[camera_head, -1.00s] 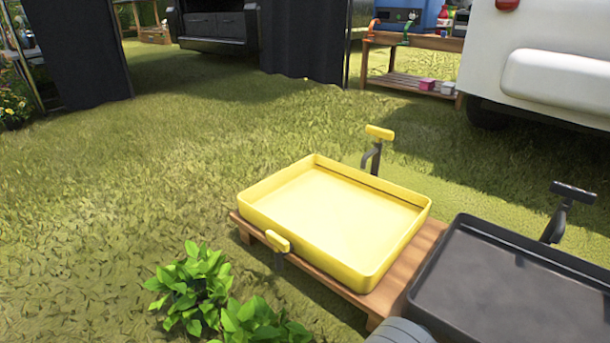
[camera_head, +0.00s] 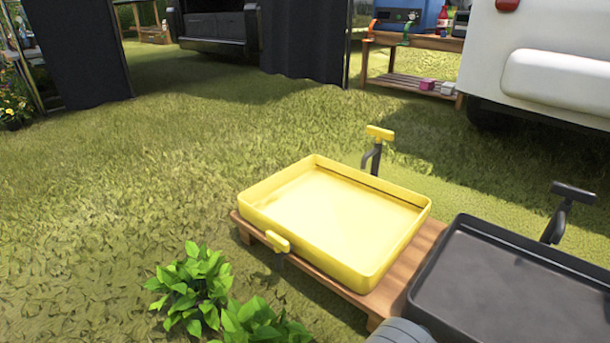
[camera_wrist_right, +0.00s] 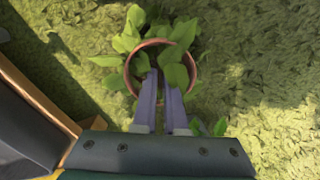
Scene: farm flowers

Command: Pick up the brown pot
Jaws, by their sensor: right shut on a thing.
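The brown pot (camera_wrist_right: 128,75) shows in the right wrist view as a round reddish-brown rim, seen from above, with green leaves (camera_wrist_right: 176,76) spreading in and around it. My right gripper (camera_wrist_right: 161,82) reaches over the near side of the rim and is shut on the pot; leaves partly cover the fingertips. In the head view, green leafy plants (camera_head: 190,288) show at the bottom, left of the yellow tray, but no pot wall is visible there. My left gripper is in neither view.
A yellow tray (camera_head: 248,215) with handles sits on a low wooden stand (camera_head: 375,312), beside a dark tray (camera_head: 480,220). Open grass lies to the left and behind. A wooden shelf (camera_head: 410,86) and a white vehicle (camera_head: 540,50) stand at the back right.

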